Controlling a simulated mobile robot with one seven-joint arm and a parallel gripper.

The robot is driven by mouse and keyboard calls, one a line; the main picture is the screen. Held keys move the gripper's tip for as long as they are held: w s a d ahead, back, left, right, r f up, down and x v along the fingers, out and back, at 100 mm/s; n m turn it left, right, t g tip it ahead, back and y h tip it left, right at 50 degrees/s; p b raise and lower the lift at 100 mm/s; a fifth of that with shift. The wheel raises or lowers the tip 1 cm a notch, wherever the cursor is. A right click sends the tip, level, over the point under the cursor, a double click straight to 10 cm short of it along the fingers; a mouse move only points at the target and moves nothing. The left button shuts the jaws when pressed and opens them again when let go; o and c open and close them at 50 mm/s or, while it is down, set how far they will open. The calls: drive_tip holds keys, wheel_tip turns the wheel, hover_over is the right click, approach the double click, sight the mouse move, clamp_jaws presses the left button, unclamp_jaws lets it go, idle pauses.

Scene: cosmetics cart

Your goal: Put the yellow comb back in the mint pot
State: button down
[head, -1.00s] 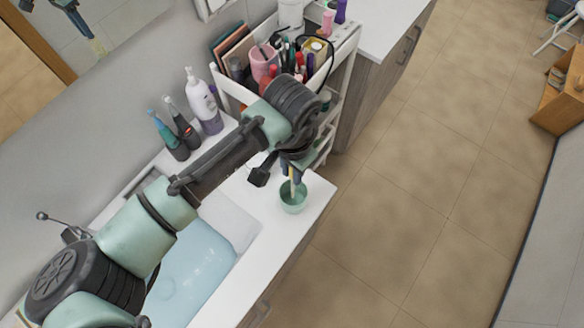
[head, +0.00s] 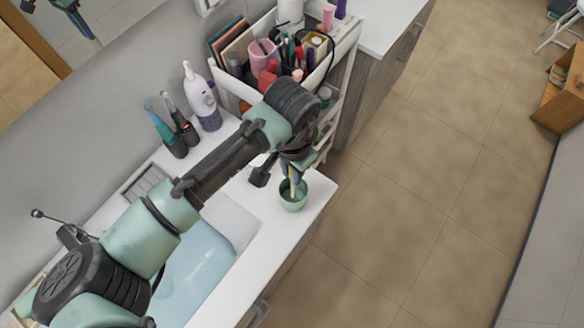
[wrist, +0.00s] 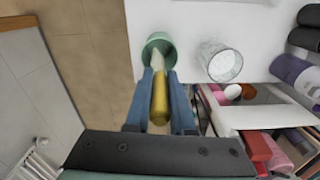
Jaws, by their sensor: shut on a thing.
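The mint pot (head: 293,201) stands on the white counter to the right of the sink in the head view. In the wrist view the mint pot (wrist: 158,44) is at the top centre, beyond the fingertips. The yellow comb (wrist: 159,100) lies between the two blue fingers of my gripper (wrist: 162,92), which is shut on it. The comb's pale far end reaches into the pot's mouth in the wrist view. In the head view my gripper (head: 293,176) is right above the pot, pointing down, with the comb's lower part at the opening. How deep the comb sits is hidden.
A clear glass (wrist: 219,62) stands close beside the pot in the wrist view. The white cart (head: 345,50), full of cosmetics, stands behind my gripper. Electric toothbrushes (head: 170,134) and a white-and-purple bottle (head: 202,100) stand by the wall. The counter's edge is near the pot.

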drive_tip(key=shift+f+b, duration=1.05)
drive_tip(key=shift+f, duration=0.6)
idle(0.6)
drive_tip(key=shift+c, duration=1)
unclamp_jaws()
drive_tip(key=shift+r+p, duration=4.7)
drive_tip(key=shift+r, duration=0.4)
